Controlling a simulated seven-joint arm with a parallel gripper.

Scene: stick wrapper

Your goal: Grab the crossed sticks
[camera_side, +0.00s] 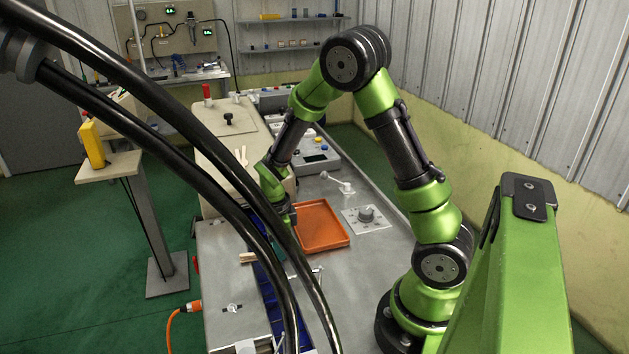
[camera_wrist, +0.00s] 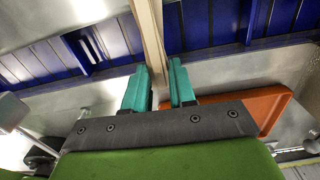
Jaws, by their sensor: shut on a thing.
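My gripper (camera_wrist: 160,88) has two teal fingers that stand close together on either side of a pale wooden stick or pair of sticks (camera_wrist: 149,38), and it is shut on the wood. The wood runs up out of the top of the wrist view, so its far end is hidden. In the side view, my gripper (camera_side: 284,218) is low over the workbench, left of the orange tray, and partly hidden by black hoses. A short wooden piece (camera_side: 248,257) shows left of the hoses there. I cannot tell whether the sticks in my jaws cross.
The orange tray (camera_side: 345,240) lies on the grey bench just right of my gripper. A long blue compartmented rack (camera_wrist: 215,22) lies beneath the fingers. A dial plate (camera_side: 366,216) and a small lever (camera_side: 343,185) stand beyond the tray. Black hoses cross the side view.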

